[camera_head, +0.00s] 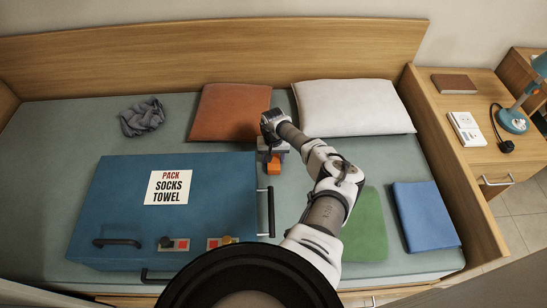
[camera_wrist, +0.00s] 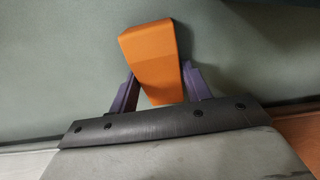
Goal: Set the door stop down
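The orange wedge-shaped door stop (camera_head: 273,167) is over the bed, between the blue suitcase and the green cloth. In the wrist view the door stop (camera_wrist: 152,62) sits between my two purple fingers, with its broad end pointing away from the palm. My gripper (camera_wrist: 160,82) appears shut on it, a finger against each side. In the head view my gripper (camera_head: 272,157) is partly hidden by my wrist. I cannot tell whether the door stop touches the green-grey bed sheet (camera_wrist: 60,60).
The blue suitcase (camera_head: 110,210), labelled "PACK SOCKS TOWEL", lies close on the left. A brown pillow (camera_head: 225,112) and a white pillow (camera_head: 355,108) lie behind. A green cloth (camera_head: 366,228) and a blue cloth (camera_head: 425,217) lie right. A grey cloth (camera_head: 142,116) lies far left.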

